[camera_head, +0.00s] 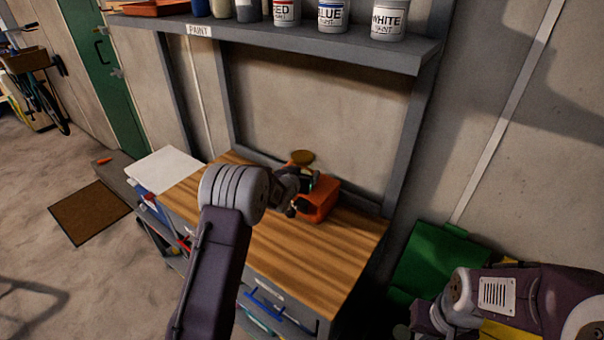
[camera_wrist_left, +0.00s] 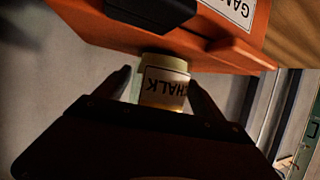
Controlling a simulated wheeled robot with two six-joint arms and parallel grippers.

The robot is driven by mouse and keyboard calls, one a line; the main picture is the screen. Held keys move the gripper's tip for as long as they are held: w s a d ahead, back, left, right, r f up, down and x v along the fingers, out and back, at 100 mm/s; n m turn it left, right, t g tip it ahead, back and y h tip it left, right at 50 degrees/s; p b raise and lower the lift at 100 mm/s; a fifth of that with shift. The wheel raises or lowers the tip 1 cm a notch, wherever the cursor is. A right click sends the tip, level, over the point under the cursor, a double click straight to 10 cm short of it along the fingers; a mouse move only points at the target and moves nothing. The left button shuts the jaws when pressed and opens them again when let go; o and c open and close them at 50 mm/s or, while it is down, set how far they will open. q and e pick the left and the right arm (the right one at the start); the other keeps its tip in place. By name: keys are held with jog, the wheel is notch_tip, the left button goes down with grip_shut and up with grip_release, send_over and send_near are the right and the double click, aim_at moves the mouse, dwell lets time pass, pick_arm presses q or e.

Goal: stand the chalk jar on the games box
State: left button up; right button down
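The orange games box (camera_head: 318,203) sits on the wooden bench top against the wall. In the left wrist view the box (camera_wrist_left: 215,52) fills the top, with part of a white label and a black fitting. The chalk jar (camera_wrist_left: 165,88), with a pale label reading CHALK upside down, is between my left gripper's fingers (camera_wrist_left: 160,78), right at the box's edge. A thin pale gap shows between jar and left-hand finger. In the head view my left gripper (camera_head: 300,195) is beside the box and mostly hides the jar. My right gripper (camera_head: 428,318) is low at right, its fingers unclear.
The wooden bench top (camera_head: 270,235) is clear in front of the box. A brown round thing (camera_head: 302,157) is behind the box. A shelf (camera_head: 290,42) with paint pots hangs above. A green bin (camera_head: 435,255) stands right of the bench.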

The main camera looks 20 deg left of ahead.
pick_arm(q)
jog(key=shift+r, duration=0.2)
jog(key=b+v, duration=0.1)
jog(key=v, duration=1.1)
jog(key=s+f+g, duration=0.4)
jog(key=s, duration=0.6)
jog(key=s+d+f+g, duration=0.1)
jog(key=s+f+g, duration=0.2)
jog(key=s, duration=0.6)
jog(key=s+d+f+g, duration=0.1)
jog(key=s+f+g, duration=0.3)
jog(key=s, duration=0.6)
jog(key=shift+s+d+f+n+g, duration=0.2)
jog(key=shift+s+f+n+g, duration=0.15)
jog(key=shift+g, duration=0.25)
